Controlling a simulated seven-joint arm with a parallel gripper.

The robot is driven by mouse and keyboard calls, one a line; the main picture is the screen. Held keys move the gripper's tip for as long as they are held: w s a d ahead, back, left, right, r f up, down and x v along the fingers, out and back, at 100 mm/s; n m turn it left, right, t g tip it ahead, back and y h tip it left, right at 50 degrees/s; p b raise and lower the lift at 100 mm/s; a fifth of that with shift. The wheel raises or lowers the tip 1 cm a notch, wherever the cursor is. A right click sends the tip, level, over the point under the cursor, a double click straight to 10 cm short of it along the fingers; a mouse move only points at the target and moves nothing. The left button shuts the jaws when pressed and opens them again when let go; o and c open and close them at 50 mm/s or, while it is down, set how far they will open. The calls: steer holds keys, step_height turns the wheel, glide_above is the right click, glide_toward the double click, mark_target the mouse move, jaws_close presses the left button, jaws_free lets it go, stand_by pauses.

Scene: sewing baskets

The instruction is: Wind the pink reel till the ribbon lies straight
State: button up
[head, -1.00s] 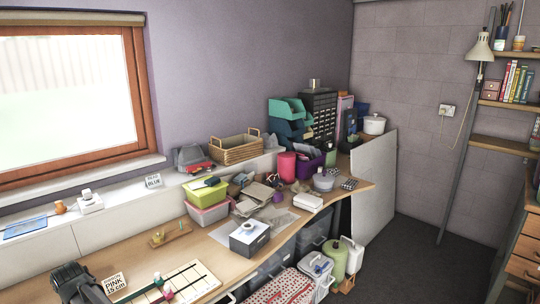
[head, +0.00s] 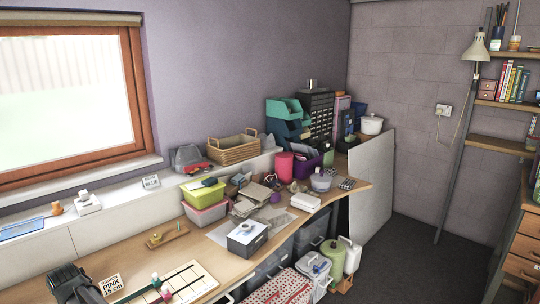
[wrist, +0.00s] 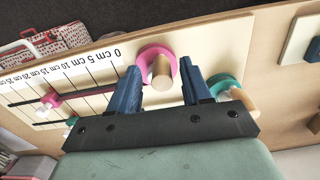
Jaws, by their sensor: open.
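The pink reel (wrist: 142,54) has a wooden handle (wrist: 161,72) and sits at the 0 cm end of a pale board (wrist: 205,44) marked in centimetres. My gripper (wrist: 161,70) is open, its blue fingers on either side of the handle; I cannot tell whether they touch it. A teal reel (wrist: 222,82) is just right of the fingers. A pink piece (wrist: 52,100) sits along a dark strip on the scale. I cannot make out the ribbon's lie. In the head view the board (head: 190,285) is at the bottom, and a card (head: 111,285) reads "PINK 15 cm".
A white-grey box (head: 247,238) stands beyond the board on the bench. Green and pink tubs (head: 205,203) and clutter fill the bench farther back. A "BLUE" card (head: 151,182) stands on the ledge. Bare bench lies around the stand.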

steer(key=shift+r, duration=0.15)
steer(key=shift+r, duration=3.4)
